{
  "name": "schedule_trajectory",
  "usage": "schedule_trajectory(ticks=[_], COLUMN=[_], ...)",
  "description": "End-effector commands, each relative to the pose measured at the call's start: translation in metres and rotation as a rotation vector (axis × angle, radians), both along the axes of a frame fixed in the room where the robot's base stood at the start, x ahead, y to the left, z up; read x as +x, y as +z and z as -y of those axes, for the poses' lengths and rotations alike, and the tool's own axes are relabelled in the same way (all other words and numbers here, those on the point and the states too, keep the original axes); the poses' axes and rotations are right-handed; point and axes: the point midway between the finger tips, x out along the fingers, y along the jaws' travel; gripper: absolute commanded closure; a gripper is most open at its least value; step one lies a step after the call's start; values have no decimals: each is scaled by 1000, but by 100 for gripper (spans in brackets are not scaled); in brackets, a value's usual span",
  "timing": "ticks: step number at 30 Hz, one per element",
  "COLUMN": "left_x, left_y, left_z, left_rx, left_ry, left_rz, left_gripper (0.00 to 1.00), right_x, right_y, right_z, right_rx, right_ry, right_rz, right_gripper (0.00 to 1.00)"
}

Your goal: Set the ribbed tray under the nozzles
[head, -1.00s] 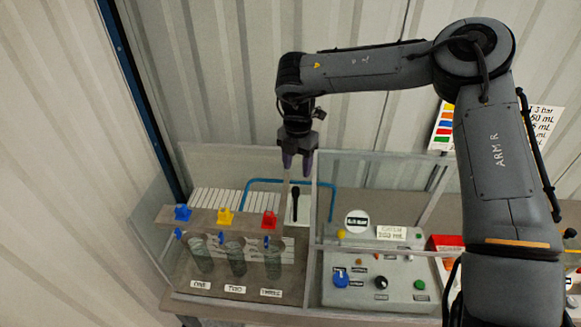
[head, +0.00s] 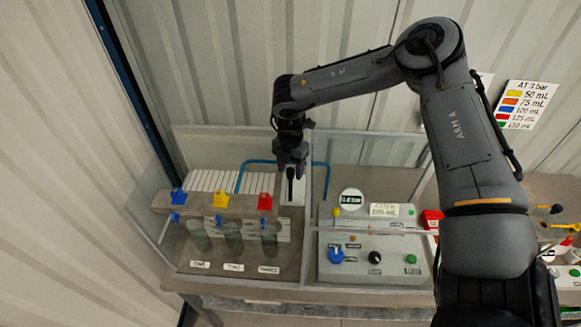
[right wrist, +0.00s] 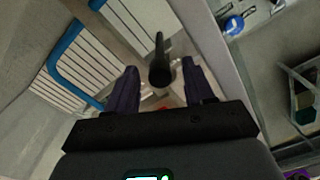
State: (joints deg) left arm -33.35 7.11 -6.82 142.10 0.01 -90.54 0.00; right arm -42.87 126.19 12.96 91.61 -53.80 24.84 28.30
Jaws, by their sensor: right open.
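The white ribbed tray (head: 215,181) lies at the back left of the bench in the head view, behind the nozzle bar; its slats also show in the right wrist view (right wrist: 72,72). A black upright handle (head: 290,184) stands at its right end. My right gripper (head: 291,172) is open just above this handle. In the right wrist view the handle (right wrist: 158,65) shows between the two spread fingers (right wrist: 160,72), apart from both. Blue, yellow and red nozzles (head: 221,200) sit on the bar, above three clear cylinders (head: 233,237). My left gripper is not in view.
A bent blue tube (head: 245,174) runs over the tray area. Clear panels surround the nozzle station, one just right of my gripper. A grey control panel (head: 375,262) with knobs and a gauge (head: 352,199) stands to the right.

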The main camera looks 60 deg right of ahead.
Motion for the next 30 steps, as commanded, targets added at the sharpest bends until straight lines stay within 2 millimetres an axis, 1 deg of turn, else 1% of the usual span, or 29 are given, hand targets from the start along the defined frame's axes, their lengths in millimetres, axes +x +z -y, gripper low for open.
schedule_trajectory(ticks=[4, 11, 12, 22, 30], left_x=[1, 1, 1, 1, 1], left_y=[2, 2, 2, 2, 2], left_z=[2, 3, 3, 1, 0], left_rx=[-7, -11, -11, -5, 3], left_ry=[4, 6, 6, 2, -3], left_rz=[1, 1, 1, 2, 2], left_gripper=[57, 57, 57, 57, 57], right_x=[0, 0, 0, 0, -1], right_y=[-5, -6, -6, -5, -5], right_z=[0, 0, 0, 0, 0], right_rx=[1, 1, 1, 1, 1], right_ry=[0, -1, -1, -1, -1], right_rz=[1, 1, 1, 1, 1], right_gripper=[47, 47, 49, 99, 100])
